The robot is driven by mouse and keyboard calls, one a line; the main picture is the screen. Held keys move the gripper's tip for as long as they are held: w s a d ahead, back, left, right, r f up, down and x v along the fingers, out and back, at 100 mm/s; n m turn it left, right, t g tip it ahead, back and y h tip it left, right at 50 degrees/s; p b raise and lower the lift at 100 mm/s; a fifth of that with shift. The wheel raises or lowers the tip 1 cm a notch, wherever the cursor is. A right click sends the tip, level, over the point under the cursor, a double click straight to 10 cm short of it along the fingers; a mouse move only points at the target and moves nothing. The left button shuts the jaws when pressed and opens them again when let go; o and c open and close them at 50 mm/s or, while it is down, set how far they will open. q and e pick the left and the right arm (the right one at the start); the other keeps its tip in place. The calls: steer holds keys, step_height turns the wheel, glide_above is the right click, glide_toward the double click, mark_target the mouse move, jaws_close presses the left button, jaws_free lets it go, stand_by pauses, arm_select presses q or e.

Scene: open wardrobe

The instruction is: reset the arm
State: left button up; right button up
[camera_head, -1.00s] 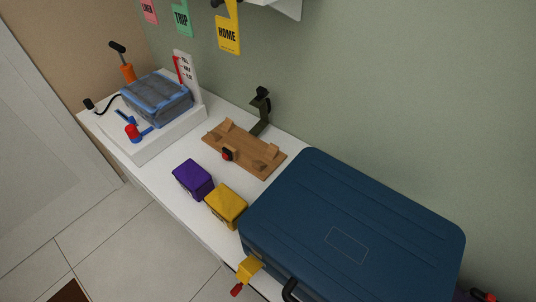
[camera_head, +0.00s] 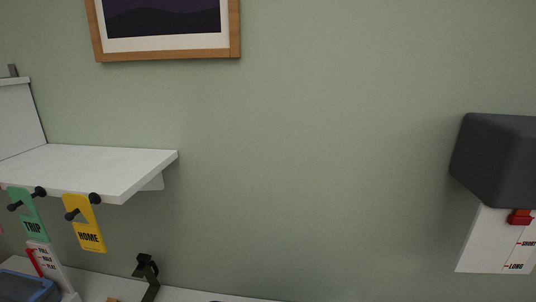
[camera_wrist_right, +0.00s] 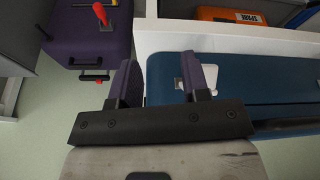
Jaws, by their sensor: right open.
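My right gripper (camera_wrist_right: 160,78) shows in the right wrist view with its two dark fingers apart and nothing between them. Behind the fingers is a blue case (camera_wrist_right: 245,82) with a pale patch; I cannot tell how far the fingers are from it. Neither gripper shows in the head view, and my left gripper is in no frame.
In the head view, a white wall shelf (camera_head: 90,168) has green TRIP (camera_head: 30,215) and yellow HOME (camera_head: 88,228) tags on pegs. A dark box (camera_head: 495,160) is at the right. The right wrist view shows a purple case (camera_wrist_right: 88,35) and an orange item (camera_wrist_right: 230,16).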

step_height(320, 180, up, 38)
steer(key=p, duration=3.6)
steer(key=shift+p, duration=0.35)
steer(key=shift+d+f, duration=0.1)
steer(key=shift+d, duration=0.05)
